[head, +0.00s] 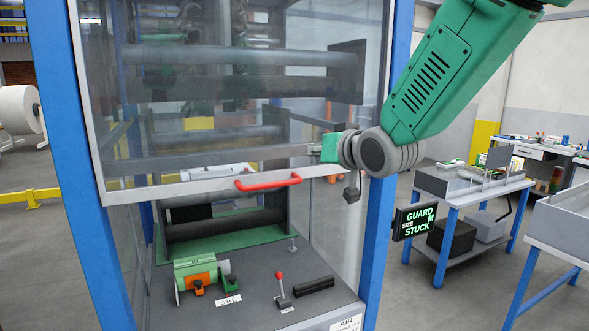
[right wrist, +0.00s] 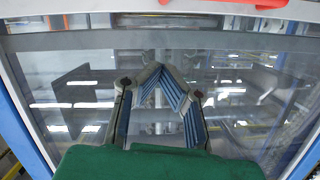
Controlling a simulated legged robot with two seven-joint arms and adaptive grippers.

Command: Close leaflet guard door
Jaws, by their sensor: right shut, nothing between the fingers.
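The guard door (head: 230,120) is a clear panel with a grey frame on the front of the blue-framed machine. Its bottom edge sits partway up, with an open gap below it. A red handle (head: 268,182) is fixed along that bottom edge, and part of it shows at the top of the right wrist view (right wrist: 235,3). My right gripper (head: 323,149) is at the door's right side, a little above and right of the handle. Its fingertips (right wrist: 160,68) meet, empty, in front of the glass. I cannot tell whether they touch it. My left gripper is out of view.
Under the door, a bed holds a green and orange unit (head: 195,272), a red-knobbed lever (head: 281,287) and a black block (head: 314,286). Worktables (head: 470,190) stand farther right.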

